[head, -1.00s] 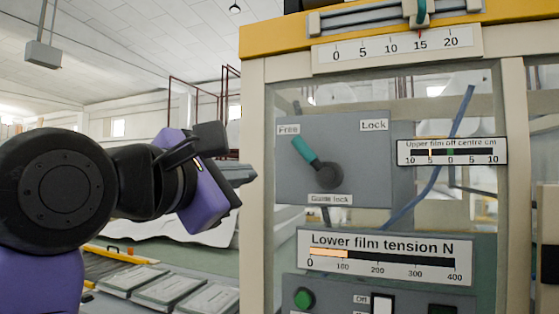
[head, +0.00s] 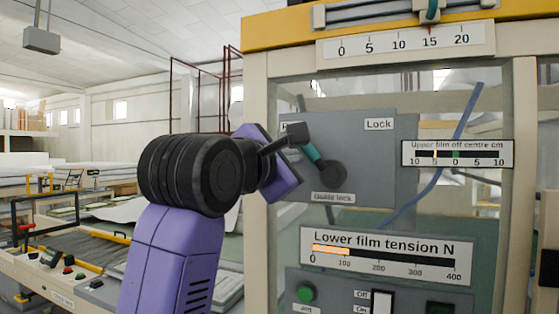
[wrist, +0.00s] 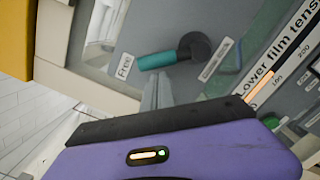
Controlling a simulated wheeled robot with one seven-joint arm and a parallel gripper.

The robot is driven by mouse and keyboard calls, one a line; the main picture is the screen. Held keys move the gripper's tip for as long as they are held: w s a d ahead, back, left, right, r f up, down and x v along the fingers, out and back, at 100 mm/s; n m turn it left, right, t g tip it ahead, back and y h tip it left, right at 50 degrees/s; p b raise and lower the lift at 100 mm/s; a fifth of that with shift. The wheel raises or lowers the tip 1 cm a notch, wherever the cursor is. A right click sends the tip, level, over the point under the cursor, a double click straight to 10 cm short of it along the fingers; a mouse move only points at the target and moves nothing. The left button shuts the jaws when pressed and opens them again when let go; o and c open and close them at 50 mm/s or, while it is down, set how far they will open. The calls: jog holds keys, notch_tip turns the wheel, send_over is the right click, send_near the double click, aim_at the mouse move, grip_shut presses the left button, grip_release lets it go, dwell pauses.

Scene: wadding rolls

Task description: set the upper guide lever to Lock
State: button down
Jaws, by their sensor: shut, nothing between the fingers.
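The guide lever has a teal handle (head: 311,153) on a dark round hub (head: 332,175), above a "Guide lock" label (head: 333,198). The handle slants up-left towards the "Free" side; the "Lock" label (head: 379,124) is up-right of the hub. In the wrist view the teal handle (wrist: 157,61) points at the "Free" label (wrist: 124,67). My gripper (wrist: 158,80) is shut and empty, its grey fingertips close beside the handle's free end. I cannot tell whether they touch it. In the head view my wrist hides the fingers and most of the "Free" label.
The lever's grey panel (head: 385,185) sits inside a cream frame (head: 257,200). An off-centre gauge (head: 457,153) is on the right and a film tension gauge (head: 387,256) is below. A green button (head: 306,293) and switches are lower down. A blue bar (head: 460,125) slants behind.

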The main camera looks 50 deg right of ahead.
jog(key=shift+s+r+m+b, duration=0.25)
jog(key=shift+r+m+b, duration=0.1)
jog(key=shift+m+b, duration=0.35)
dwell(0.3)
jog(key=shift+s+d+r+m+b, duration=0.1)
jog(key=shift+s+r+m+b, duration=0.15)
jog(key=shift+m+b, duration=0.35)
jog(key=shift+s+d+r+m+b, duration=0.1)
jog(key=shift+s+r+m+b, duration=0.1)
jog(key=shift+m+b, duration=0.4)
jog(key=s+m+b, duration=0.2)
jog(key=m, duration=0.1)
jog(key=s+d+r+m+b, duration=0.1)
jog(key=s+m+b, duration=0.1)
jog(key=m, duration=0.2)
jog(key=s+d+m+b, duration=0.1)
jog(key=s+m+b, duration=0.1)
jog(key=m, duration=0.2)
jog(key=shift+s+d+r+y, duration=0.2)
jog(key=shift+s+r+y, duration=0.1)
jog(key=shift+r, duration=0.1)
jog(key=shift+s+d+b, duration=0.1)
jog(key=shift+s+b, duration=0.05)
jog(key=shift+b, duration=0.15)
jog(key=shift+r, duration=0.1)
